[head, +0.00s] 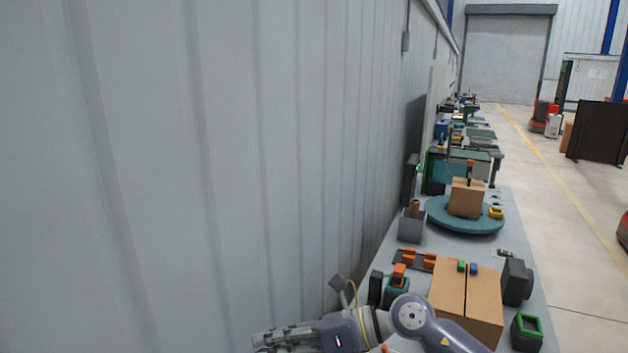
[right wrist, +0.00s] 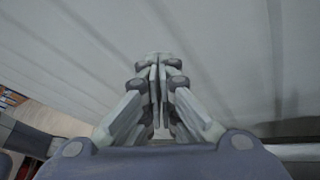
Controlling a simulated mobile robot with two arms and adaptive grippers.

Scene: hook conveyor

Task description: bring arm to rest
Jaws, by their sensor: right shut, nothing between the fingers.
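My right arm comes in along the bottom of the head view and reaches to the left. Its gripper (head: 272,338) is in front of the grey corrugated wall (head: 220,150), low in the picture. In the right wrist view the right gripper (right wrist: 158,66) has its two fingers together, with nothing between them. The wall (right wrist: 225,60) fills most of the view beyond the fingers. My left gripper is in neither view.
A long grey bench (head: 428,243) runs away along the wall at right. On it stand a cardboard box (head: 484,293), close behind my arm, and a teal turntable (head: 440,216) bearing another box (head: 466,200). Open floor (head: 580,262) lies right of the bench.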

